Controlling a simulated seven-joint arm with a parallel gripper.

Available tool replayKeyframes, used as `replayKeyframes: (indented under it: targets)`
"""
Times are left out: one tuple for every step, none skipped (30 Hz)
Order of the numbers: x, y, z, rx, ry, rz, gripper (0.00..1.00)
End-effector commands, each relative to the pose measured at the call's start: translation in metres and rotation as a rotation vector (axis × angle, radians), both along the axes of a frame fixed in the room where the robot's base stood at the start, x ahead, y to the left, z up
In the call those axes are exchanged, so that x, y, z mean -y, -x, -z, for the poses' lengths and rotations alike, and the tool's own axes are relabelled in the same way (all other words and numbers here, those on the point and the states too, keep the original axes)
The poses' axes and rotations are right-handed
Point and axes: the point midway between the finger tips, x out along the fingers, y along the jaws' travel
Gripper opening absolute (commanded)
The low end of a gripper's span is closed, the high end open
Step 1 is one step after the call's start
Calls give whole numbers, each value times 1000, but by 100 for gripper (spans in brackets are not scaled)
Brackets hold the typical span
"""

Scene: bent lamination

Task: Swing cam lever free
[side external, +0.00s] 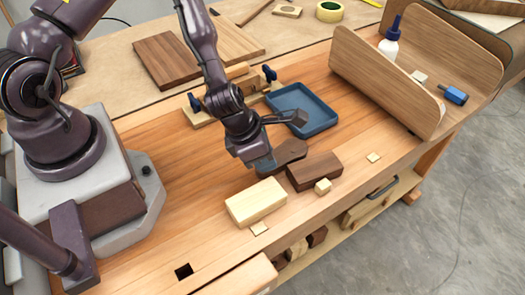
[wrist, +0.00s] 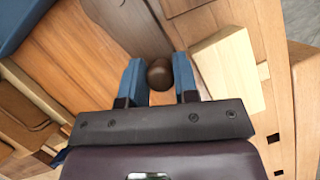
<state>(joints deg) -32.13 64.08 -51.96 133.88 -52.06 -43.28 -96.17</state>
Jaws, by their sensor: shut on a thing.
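The cam lever appears as a dark brown wooden piece (side external: 285,153) lying on the bench in the side view. In the wrist view its flat body (wrist: 128,22) runs up from a round dark knob (wrist: 159,74). My gripper (side external: 264,164) is low over the bench at the lever's near left end. In the wrist view my gripper (wrist: 158,78) has its blue fingers on either side of the knob, shut on it. The fingers partly hide the lever's end, and its pivot is not clear.
A pale block (side external: 256,202) stands close in front of my gripper. A blue tray (side external: 302,108) lies behind, near a wooden clamp bar (side external: 201,118). A curved wooden form (side external: 385,85) stands farther right.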

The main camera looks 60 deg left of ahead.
Motion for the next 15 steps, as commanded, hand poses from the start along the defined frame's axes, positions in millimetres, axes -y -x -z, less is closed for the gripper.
replayKeyframes:
  targets:
    - [1, -1, 1, 0, 3, -6, 0]
    - [1, -1, 1, 0, 4, -8, 0]
    - [2, -1, 1, -1, 3, -11, 0]
    - [2, -1, 1, -1, 3, -11, 0]
    - [2, -1, 1, -2, 4, -12, 0]
    - [2, -1, 1, -2, 5, -12, 0]
    - [2, -1, 1, -2, 5, -13, 0]
    - [2, -1, 1, -2, 5, -13, 0]
    - [2, -1, 1, -2, 5, -12, 0]
    - [2, -1, 1, -2, 5, -12, 0]
    - [2, -1, 1, -2, 5, -12, 0]
    - [2, -1, 1, -3, 6, -11, 0]
    - [2, -1, 1, -3, 6, -11, 0]
    - [2, -1, 1, -3, 7, -11, 33]
    - [2, -1, 1, -3, 7, -11, 42]
